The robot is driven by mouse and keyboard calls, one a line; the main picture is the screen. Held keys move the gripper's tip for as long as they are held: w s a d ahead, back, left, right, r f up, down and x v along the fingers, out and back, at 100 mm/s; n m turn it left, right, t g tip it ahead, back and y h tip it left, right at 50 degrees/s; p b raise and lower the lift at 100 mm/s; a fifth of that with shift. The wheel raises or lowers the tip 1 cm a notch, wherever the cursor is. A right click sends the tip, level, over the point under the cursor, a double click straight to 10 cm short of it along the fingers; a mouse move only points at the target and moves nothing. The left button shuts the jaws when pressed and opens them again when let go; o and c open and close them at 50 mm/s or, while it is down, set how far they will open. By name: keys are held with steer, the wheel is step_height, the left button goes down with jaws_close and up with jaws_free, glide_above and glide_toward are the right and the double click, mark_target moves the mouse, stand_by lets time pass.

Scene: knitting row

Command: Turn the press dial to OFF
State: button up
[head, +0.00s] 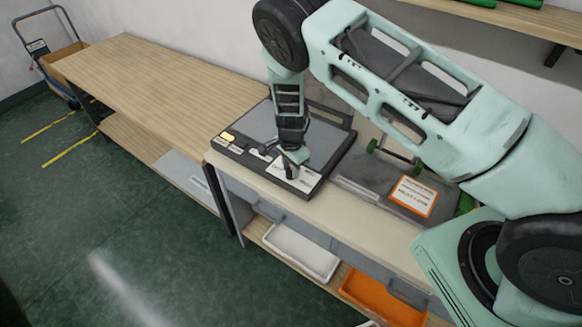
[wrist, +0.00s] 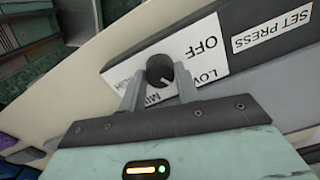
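The press dial (wrist: 158,67) is a dark round knob on a white label plate (wrist: 206,59) in the wrist view. A short pale mark on the dial points toward the lower right, away from OFF. My gripper (wrist: 160,80) has one finger on each side of the dial, and both appear to touch it. In the head view, my gripper (head: 291,165) points down at the front right of the dark flat press (head: 232,150). The dial is hard to make out there.
The press stands on a pale workbench (head: 340,215). To its right lies a grey panel with an orange-bordered sign (head: 412,196). A white tray (head: 300,250) and an orange tray (head: 382,298) sit below. A bare wooden table (head: 150,75) stands left; a trolley (head: 50,55) is beyond.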

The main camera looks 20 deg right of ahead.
mark_target(291, 170)
steer(key=shift+n+b, duration=0.3)
steer(key=shift+b, duration=0.05)
steer(key=shift+c, duration=0.3)
steer(key=shift+f+n+b, duration=0.15)
steer(key=shift+n+b, duration=0.35)
steer(key=shift+b, duration=0.15)
steer(key=n+b, duration=0.7)
steer(key=n, duration=0.3)
steer(key=shift+r+n+b, duration=0.2)
steer(key=shift+n+b, duration=0.1)
steer(key=shift+b, duration=0.05)
steer(key=o, duration=1)
step_height(291, 170, up, 17)
steer(key=b, duration=0.4)
steer(key=shift+r, duration=0.2)
